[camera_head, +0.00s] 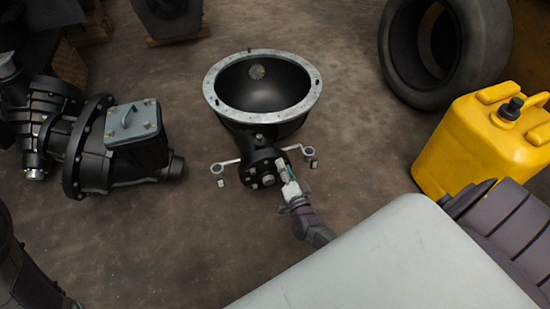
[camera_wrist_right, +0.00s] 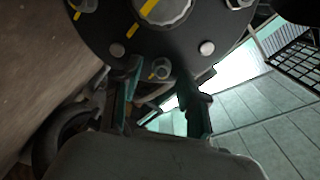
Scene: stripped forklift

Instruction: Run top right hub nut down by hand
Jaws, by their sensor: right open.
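The black hub (camera_head: 262,170) with its dark round face and several nuts sits below a black bowl-shaped housing with a grey flange ring (camera_head: 213,92). My right gripper (camera_head: 284,170) is at the right side of the hub face. In the right wrist view the hub face (camera_wrist_right: 105,22) fills the top, with yellow marks and a large central nut (camera_wrist_right: 163,8). A small hub nut (camera_wrist_right: 160,69) near the rim lies ahead of and between the open fingers of my right gripper (camera_wrist_right: 168,82). I cannot tell whether the fingers touch it. My left gripper is not in view.
Two small brackets with rings stand beside the hub, left (camera_head: 219,170) and right (camera_head: 309,153). A black gearbox assembly (camera_head: 90,150) lies at left. A yellow canister (camera_head: 470,140) and a tyre (camera_head: 480,75) are at right. Brown floor around the housing is clear.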

